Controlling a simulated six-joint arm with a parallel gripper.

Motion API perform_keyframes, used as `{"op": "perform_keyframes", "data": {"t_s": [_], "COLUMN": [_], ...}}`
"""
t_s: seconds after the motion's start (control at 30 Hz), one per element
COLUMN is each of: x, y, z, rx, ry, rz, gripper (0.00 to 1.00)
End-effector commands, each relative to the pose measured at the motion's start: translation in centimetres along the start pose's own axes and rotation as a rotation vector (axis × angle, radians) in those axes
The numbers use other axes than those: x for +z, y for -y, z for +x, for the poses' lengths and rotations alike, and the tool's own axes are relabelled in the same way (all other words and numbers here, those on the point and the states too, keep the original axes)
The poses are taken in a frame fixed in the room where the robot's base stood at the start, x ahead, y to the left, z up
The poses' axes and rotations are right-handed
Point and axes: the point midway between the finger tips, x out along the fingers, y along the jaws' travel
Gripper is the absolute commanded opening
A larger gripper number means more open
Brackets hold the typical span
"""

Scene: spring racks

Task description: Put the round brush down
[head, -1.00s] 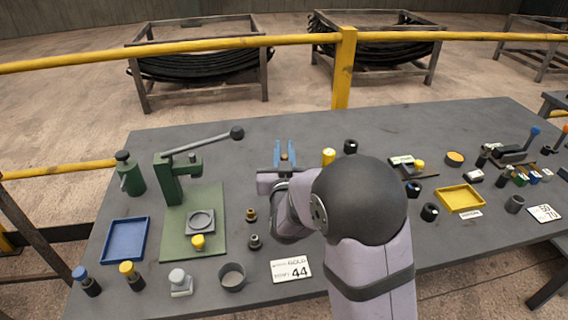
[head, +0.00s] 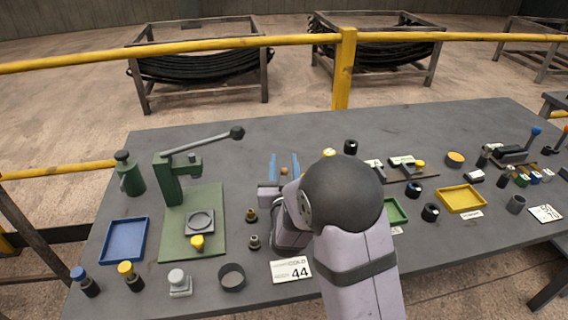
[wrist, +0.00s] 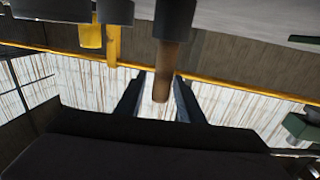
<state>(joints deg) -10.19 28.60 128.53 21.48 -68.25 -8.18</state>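The round brush shows in the wrist view as a brown rounded handle (wrist: 166,70) joined to a dark grey cylinder (wrist: 174,20) at the picture's top. My gripper (wrist: 158,100) has its two fingers on either side of the handle's end, with a visible gap, so it is open around it. In the head view, my gripper (head: 284,166) has its blue fingers spread apart, and a small brown end of the handle (head: 284,171) shows between them. The brush's lower part is hidden behind my gripper and arm there.
A green press (head: 172,180) and a blue tray (head: 124,241) stand at left. Small knobs (head: 251,215) and a white card (head: 291,270) lie near my gripper. A green tray (head: 397,212) and a yellow tray (head: 460,199) lie at right.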

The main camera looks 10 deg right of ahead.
Motion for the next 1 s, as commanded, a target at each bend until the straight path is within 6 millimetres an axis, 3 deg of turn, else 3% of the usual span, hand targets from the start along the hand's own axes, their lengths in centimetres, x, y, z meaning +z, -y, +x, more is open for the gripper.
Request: {"op": "perform_keyframes", "data": {"t_s": [0.4,1.0], "x": [-0.4,-0.3], "y": [0.0,0.0], "z": [-0.2,-7.2], "rx": [-0.001,0.0], "ry": [0.0,-0.001], "rz": [0.0,0.0], "gripper": [0.34,0.34]}}
